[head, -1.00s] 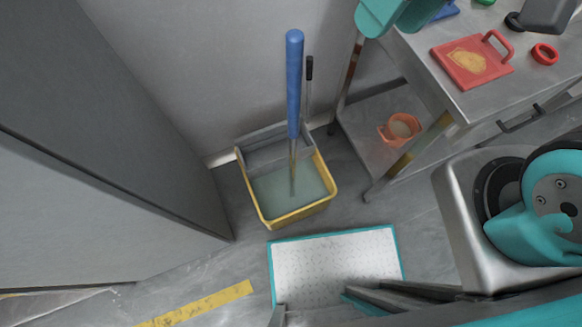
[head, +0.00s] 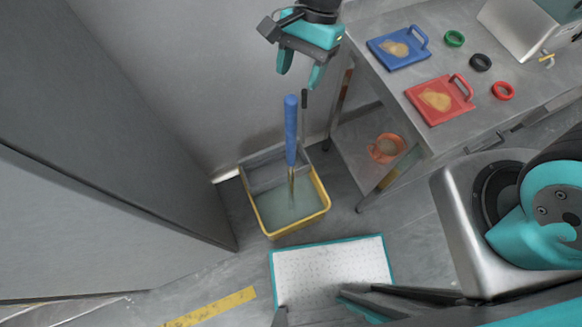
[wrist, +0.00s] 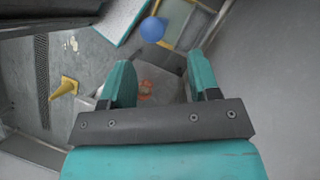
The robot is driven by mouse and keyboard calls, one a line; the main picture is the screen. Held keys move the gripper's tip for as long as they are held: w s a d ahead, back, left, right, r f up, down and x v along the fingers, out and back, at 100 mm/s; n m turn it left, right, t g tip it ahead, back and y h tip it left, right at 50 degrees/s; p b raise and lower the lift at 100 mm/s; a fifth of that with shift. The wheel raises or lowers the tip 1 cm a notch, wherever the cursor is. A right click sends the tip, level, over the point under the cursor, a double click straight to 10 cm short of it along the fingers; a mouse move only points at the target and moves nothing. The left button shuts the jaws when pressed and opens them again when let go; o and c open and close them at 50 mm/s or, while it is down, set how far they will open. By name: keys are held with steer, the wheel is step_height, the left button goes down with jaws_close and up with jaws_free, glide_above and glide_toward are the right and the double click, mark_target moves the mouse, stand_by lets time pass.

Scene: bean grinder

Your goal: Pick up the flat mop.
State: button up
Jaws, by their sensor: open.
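The flat mop has a blue handle (head: 290,135) and a metal shaft. It stands nearly upright in a yellow bucket (head: 298,229) of cloudy greenish water, and its head is hidden in the water. My gripper (head: 300,74) is open and empty, its teal fingers pointing down above the handle's top in the head view. In the wrist view the round blue handle end (wrist: 153,29) lies beyond my open fingertips (wrist: 160,66), toward the picture's top, not between them.
A metal table (head: 470,60) with blue and red trays and several rings is to the right. A grey cabinet (head: 100,150) is left. A white teal-edged mat (head: 330,265) lies in front.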

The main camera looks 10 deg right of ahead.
mark_target(288, 123)
steer(key=shift+s+p+x, duration=0.2)
steer(key=shift+p+x, duration=0.55)
steer(key=shift+x, duration=1.4)
steer(key=shift+s+p+x, duration=0.2)
steer(key=shift+p+x, duration=0.55)
steer(key=shift+x, duration=1.35)
steer(key=shift+r, duration=0.15)
jaws_close()
